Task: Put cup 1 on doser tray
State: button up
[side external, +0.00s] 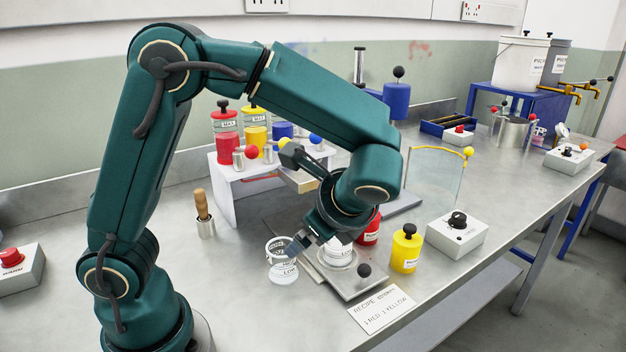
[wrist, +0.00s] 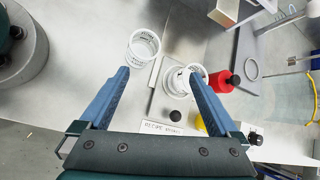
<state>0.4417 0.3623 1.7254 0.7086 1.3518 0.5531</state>
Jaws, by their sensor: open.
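A clear cup with dark print (side external: 281,268) stands on the bench left of a metal plate (side external: 352,283); it also shows in the wrist view (wrist: 143,48). A second clear printed cup (side external: 338,252) stands on the plate, partly hidden by my gripper. I cannot tell which is cup 1. My gripper (side external: 316,240) is open over this area; in the wrist view its fingers (wrist: 158,76) point between the cups, the right one overlapping the plate's cup. A tan tray-like ledge (side external: 299,181) sits at the front of the white doser stand, probably the doser tray.
The white stand (side external: 229,188) carries red and yellow containers. A red bottle (side external: 370,230) and yellow bottle (side external: 406,249) stand right of the plate. A clear panel (side external: 434,180) stands behind them. A recipe card (side external: 381,308) lies near the front edge.

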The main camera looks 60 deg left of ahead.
jog(key=s+d+r+n+t+h, duration=0.2)
jog(key=s+n+h, duration=0.2)
jog(key=n, duration=0.3)
jog(key=s+d+r+n+t+h, duration=0.1)
jog(key=s+n+t+h, duration=0.1)
jog(key=s+n+h, duration=0.2)
jog(key=s+n, duration=0.1)
jog(key=n, duration=0.2)
jog(key=shift+s+d+r, duration=0.3)
jog(key=shift+d+r, duration=0.05)
